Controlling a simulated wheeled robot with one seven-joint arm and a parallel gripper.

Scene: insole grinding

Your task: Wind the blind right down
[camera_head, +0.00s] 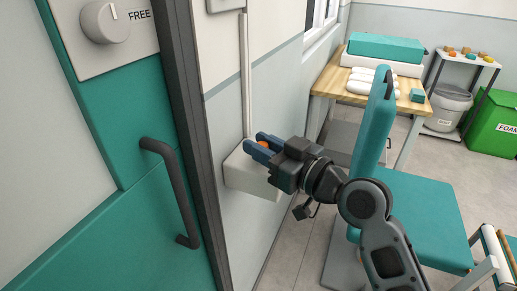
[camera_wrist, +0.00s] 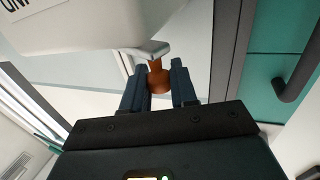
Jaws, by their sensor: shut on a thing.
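A white winder box (camera_head: 243,175) is fixed low on the wall, below a long vertical white conduit (camera_head: 244,75). In the wrist view the box (camera_wrist: 75,25) fills the top left, with lettering cut off at the edge. A short metal crank arm (camera_wrist: 152,51) sticks out from it and carries an orange knob (camera_wrist: 158,80). My gripper (camera_head: 262,146) is at the box with its blue fingers on either side of the knob, shut on it. A window (camera_head: 317,14) shows only partly at the top in the head view; I cannot make out the blind there.
A teal door with a dark handle (camera_head: 172,190) and a FREE dial (camera_head: 104,22) is on the left. A teal chair (camera_head: 420,220) stands close to my arm on the right. Behind are a wooden table (camera_head: 330,82), a grey bin (camera_head: 447,105) and a green bin (camera_head: 493,122).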

